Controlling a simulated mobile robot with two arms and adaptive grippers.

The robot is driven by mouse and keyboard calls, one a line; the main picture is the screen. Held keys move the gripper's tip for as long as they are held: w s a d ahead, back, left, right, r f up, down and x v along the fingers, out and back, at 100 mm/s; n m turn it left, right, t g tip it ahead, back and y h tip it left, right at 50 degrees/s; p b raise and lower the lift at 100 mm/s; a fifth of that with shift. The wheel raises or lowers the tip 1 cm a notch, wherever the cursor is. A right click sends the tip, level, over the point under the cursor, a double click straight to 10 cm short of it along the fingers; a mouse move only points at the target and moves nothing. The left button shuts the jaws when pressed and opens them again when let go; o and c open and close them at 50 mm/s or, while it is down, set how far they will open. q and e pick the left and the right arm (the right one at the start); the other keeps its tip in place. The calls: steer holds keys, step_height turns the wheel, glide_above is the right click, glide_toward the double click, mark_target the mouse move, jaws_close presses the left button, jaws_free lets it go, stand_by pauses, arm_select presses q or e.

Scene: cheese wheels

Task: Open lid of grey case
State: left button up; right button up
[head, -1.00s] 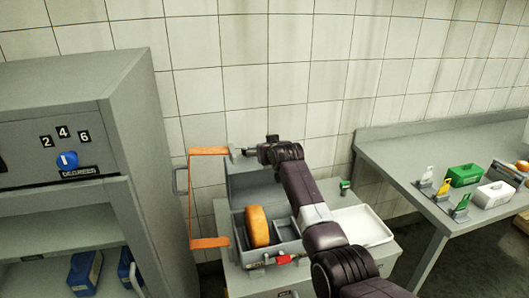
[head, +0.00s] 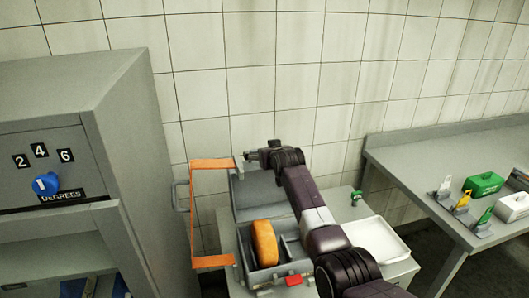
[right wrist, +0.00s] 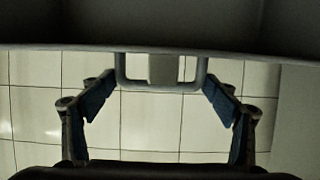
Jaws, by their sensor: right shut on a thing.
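The grey case (head: 262,277) stands on a grey cabinet with its lid (head: 256,196) raised at the back. An orange cheese wheel (head: 264,243) stands on edge inside, beside bare compartments. A red catch (head: 294,281) is at the case front. My right gripper (head: 243,161) is at the top of the raised lid; its contact is too small to tell there. In the right wrist view, my right gripper (right wrist: 160,82) has its fingers at both ends of the lid's grey handle (right wrist: 189,85) and is shut on it. My left gripper is not in view.
An orange frame (head: 211,262) stands left of the case, close to a tall grey cabinet (head: 128,130) with a blue dial. A white tray (head: 375,239) lies right of the case. A grey table (head: 410,160) with coloured boxes is farther right.

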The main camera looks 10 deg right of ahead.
steer(key=shift+r, duration=0.2)
steer(key=o, duration=1.2)
steer(key=shift+o, duration=1)
steer(key=shift+a+f, duration=0.1)
steer(key=shift+v, duration=0.75)
steer(key=v, duration=1)
steer(key=shift+s, duration=0.2)
